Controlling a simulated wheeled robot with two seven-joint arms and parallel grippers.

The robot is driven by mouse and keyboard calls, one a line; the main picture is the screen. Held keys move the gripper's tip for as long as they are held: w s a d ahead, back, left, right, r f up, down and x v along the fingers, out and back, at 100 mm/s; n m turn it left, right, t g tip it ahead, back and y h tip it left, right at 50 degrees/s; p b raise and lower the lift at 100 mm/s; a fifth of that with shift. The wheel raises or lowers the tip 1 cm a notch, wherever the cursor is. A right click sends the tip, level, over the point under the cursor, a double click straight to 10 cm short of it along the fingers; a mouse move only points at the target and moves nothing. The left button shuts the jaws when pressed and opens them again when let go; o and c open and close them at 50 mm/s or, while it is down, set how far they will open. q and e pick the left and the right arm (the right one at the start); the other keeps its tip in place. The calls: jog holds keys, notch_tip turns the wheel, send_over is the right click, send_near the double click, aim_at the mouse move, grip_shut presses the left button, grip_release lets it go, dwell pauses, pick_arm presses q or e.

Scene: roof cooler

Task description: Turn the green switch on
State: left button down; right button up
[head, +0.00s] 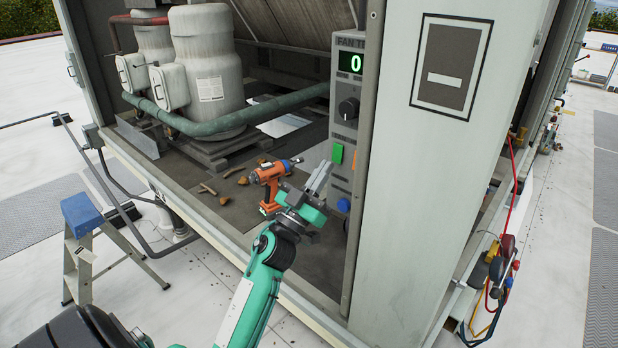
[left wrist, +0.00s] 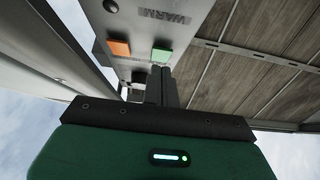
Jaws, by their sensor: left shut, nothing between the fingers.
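The green switch (head: 337,153) is a small square on the grey fan panel (head: 345,110), below a black knob. In the left wrist view the green switch (left wrist: 161,55) shows just beyond the fingertips, right of the orange switch (left wrist: 119,48). My left gripper (head: 323,168) is shut and empty, with its fingertips close below and left of the green switch in the head view. In the left wrist view my left gripper (left wrist: 160,72) points at the panel; I cannot tell whether it touches. My right gripper is not in view.
An orange drill (head: 268,182) stands on the unit's floor beside my left gripper. A blue knob (head: 343,205) sits low on the panel. The display (head: 351,62) reads 0. A pale corner post (head: 415,200) stands right of the panel. A stepladder (head: 82,255) is at left.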

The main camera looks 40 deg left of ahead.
pick_arm(q)
jog(key=shift+w+f, duration=0.15)
jog(key=shift+w, duration=0.6)
